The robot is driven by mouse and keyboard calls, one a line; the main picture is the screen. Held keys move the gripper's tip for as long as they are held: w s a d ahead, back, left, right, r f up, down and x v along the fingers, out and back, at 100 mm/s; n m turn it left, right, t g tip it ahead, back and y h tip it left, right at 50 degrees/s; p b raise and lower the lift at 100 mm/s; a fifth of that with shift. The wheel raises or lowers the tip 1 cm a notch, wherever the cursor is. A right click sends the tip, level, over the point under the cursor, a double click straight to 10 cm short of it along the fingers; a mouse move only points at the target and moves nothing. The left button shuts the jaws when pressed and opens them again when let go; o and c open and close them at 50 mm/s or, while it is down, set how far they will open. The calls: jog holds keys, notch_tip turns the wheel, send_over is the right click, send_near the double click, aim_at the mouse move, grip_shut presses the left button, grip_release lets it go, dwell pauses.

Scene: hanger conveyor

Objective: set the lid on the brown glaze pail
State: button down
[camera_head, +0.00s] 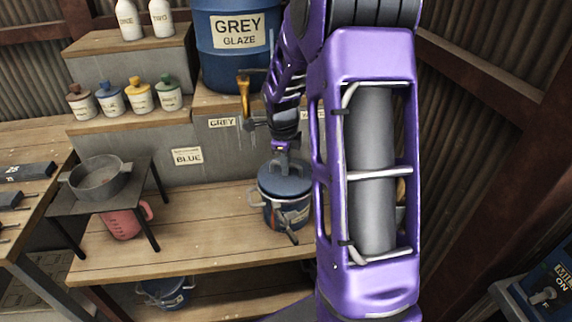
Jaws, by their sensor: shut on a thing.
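My gripper (283,158) points down over a dark blue pail (275,213) on the wooden bench. It is shut on the knob of the grey-blue lid (285,183). The lid is over the pail's mouth and looks about level; I cannot tell whether it rests on the rim or is slightly above it. The pail has light side handles and an orange-brown mark on its front. Its label is too small to read, so I cannot confirm it is the brown glaze pail. My purple arm hides what is right of it.
A large blue GREY GLAZE drum (238,60) with a tap (244,93) stands behind the pail. A dark stand (108,192) holds a grey pan (98,180) at left, with a pink jug (125,222) beneath. Bench boards (190,230) left of the pail are clear.

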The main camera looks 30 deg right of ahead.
aim_at(283, 183)
jog(key=shift+f+b, duration=0.5)
jog(key=shift+b, duration=0.15)
dwell(1.1)
jog(key=c, duration=1.1)
grip_release()
jog(key=shift+c, duration=0.2)
jog(key=o, duration=0.6)
jog(key=shift+c, duration=0.2)
notch_tip(283, 183, up, 17)
jog(key=s+a+p, duration=0.2)
jog(key=shift+s, duration=0.3)
jog(key=shift+s+a, duration=0.1)
jog(key=shift+s, duration=0.05)
